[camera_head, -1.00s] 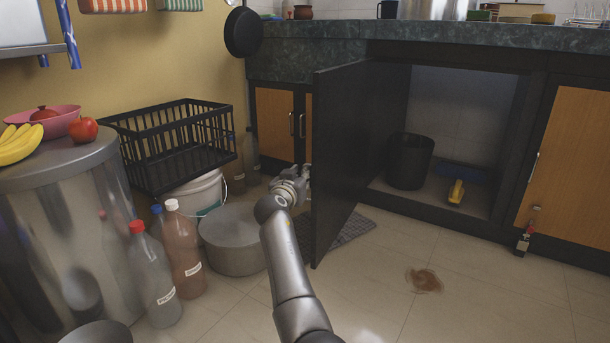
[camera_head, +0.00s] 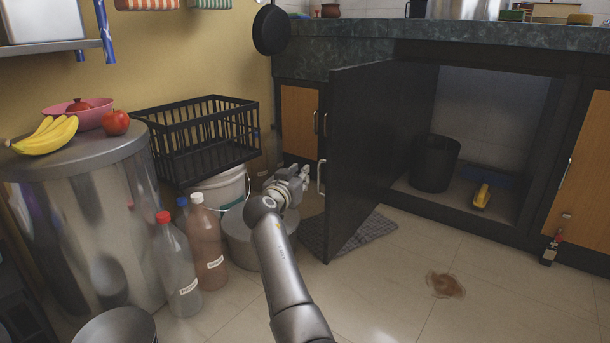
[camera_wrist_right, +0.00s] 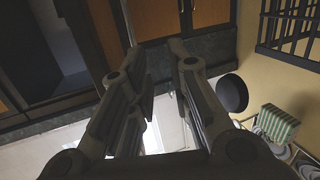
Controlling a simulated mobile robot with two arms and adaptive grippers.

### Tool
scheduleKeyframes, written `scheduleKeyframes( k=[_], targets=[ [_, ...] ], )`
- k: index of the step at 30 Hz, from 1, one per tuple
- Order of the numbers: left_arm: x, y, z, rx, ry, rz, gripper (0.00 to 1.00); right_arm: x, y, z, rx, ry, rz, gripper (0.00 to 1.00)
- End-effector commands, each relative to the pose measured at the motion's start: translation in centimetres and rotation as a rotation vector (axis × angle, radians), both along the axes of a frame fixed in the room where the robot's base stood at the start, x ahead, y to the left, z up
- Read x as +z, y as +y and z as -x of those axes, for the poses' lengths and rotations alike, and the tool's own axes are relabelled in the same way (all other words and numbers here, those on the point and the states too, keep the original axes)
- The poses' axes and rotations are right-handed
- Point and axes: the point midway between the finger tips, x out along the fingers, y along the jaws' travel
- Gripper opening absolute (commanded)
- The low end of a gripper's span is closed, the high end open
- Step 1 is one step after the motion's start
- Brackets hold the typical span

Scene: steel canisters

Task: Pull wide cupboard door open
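The wide dark cupboard door (camera_head: 372,150) stands swung far out from its opening, its inner face towards me. Its pale handle (camera_head: 321,178) shows at the left of its free edge. My right gripper (camera_head: 303,178) is left of the handle, with a small gap seeming to lie between them. In the right wrist view the two fingers of my right gripper (camera_wrist_right: 157,50) are spread apart with nothing between them. The open cupboard (camera_head: 490,120) holds a black bin (camera_head: 435,163) and a yellow-handled brush (camera_head: 481,196). My left gripper is not in view.
Left of my arm stand bottles (camera_head: 178,265), a wide steel pot (camera_head: 242,238), a white bucket (camera_head: 219,196) and a black crate (camera_head: 205,140). A grey mat (camera_head: 350,232) lies under the door.

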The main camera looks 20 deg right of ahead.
Motion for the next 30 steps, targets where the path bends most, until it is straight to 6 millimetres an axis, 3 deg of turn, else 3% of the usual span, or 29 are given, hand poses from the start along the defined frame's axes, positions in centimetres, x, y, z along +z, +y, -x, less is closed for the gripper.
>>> scheduleKeyframes(
  k=[13, 30],
  targets=[
    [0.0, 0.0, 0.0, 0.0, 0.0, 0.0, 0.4, -0.1, 2.9, 0.4, 0.0, 0.001, 0.0, 0.18],
    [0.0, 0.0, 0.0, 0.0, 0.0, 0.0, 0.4, -0.1, 3.2, 0.4, 0.0, 0.002, -0.001, 0.18]
  ],
)
